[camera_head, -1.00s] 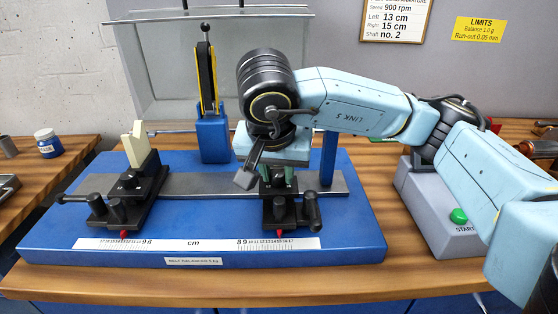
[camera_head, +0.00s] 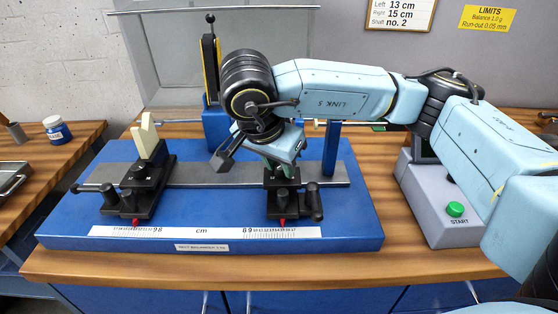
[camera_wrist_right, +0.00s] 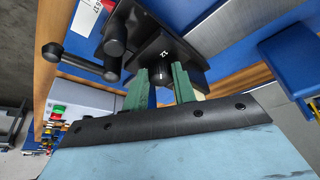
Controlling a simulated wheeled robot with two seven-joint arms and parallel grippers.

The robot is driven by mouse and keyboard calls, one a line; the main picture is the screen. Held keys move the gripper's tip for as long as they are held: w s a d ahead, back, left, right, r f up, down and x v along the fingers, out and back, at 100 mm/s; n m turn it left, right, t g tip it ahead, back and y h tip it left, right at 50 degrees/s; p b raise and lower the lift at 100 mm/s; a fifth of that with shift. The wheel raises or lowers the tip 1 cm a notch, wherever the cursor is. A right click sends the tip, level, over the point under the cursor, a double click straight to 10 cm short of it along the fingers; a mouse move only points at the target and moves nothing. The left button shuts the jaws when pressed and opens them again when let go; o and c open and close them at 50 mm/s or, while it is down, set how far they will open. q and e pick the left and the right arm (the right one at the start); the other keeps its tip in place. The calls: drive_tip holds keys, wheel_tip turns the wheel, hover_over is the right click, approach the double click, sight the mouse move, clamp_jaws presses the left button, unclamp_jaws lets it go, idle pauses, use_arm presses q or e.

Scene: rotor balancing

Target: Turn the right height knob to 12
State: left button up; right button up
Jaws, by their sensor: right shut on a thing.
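The right support (camera_head: 284,198) is a black block on the grey rail of the blue balancer base (camera_head: 70,220). My right gripper (camera_head: 279,172) comes down onto its top from above. In the right wrist view, the green fingers of my right gripper (camera_wrist_right: 162,78) are shut on the black height knob (camera_wrist_right: 161,70), one on each side. Small white digits show on the block beside the knob; they look like 12 but are tilted and hard to read. My wrist hides most of the knob in the head view. My left gripper is not in view.
The left support (camera_head: 138,188) with its cream V-block (camera_head: 147,137) stands left on the rail. A white cm scale (camera_head: 205,232) runs along the front. A blue post (camera_head: 331,150) stands just right of my wrist. A grey box with a green START button (camera_head: 455,209) is at the right.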

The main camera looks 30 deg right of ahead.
drive_tip(key=o, duration=0.7)
drive_tip(key=shift+r, duration=0.1)
